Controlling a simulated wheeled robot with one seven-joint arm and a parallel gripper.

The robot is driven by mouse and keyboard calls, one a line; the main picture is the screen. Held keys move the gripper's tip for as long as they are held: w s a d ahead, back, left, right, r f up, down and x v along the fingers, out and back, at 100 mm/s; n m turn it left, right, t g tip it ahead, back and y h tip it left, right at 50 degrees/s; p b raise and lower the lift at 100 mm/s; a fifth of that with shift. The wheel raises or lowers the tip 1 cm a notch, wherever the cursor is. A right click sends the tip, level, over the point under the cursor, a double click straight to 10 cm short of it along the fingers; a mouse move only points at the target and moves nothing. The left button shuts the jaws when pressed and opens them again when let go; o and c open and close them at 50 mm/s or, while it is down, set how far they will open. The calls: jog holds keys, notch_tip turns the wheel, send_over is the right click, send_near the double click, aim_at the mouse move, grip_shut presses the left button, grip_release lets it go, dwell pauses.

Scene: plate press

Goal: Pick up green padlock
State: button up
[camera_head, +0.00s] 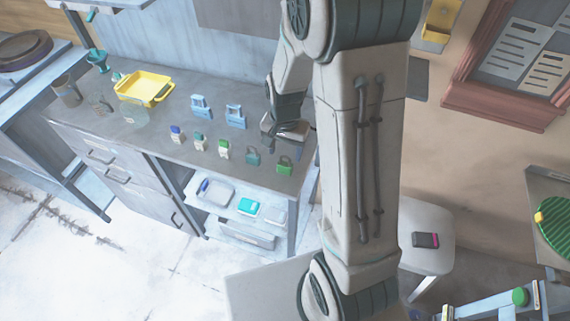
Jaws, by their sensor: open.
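The green padlock (285,164) stands upright on the grey workbench (160,140), near its right front corner. A darker teal padlock (253,157) stands just left of it. My gripper (286,134) is above the bench, behind the two padlocks in the picture and apart from the green one. It is open, and I see nothing held in it. The fingertips are small and partly hidden by the wrist. My arm covers the bench's right end.
Small bottles with blue, teal and green caps (223,149) stand left of the padlocks. Two light-blue items (236,116) stand behind them. A yellow tray (144,88) is at the back left. Lower shelves (236,205) hold boxes. A white stool (430,250) carries a dark object.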

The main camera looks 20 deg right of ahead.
jog(key=shift+f, duration=1.45)
jog(key=c, duration=1.1)
jog(key=shift+r, duration=0.1)
jog(key=shift+r, duration=0.45)
jog(key=r, duration=0.3)
jog(key=shift+s+d+r+b, duration=0.25)
jog(key=shift+s+d+b, duration=0.05)
jog(key=shift+d+b, duration=0.1)
jog(key=s+d+r, duration=0.2)
jog(key=s+d+r+b, duration=0.1)
jog(key=s+d+r, duration=0.1)
jog(key=s+d, duration=0.1)
jog(key=s+d+r, duration=0.2)
jog(key=shift+s+d+r+b, duration=0.2)
jog(key=shift+s+b, duration=0.1)
jog(key=shift+s, duration=0.1)
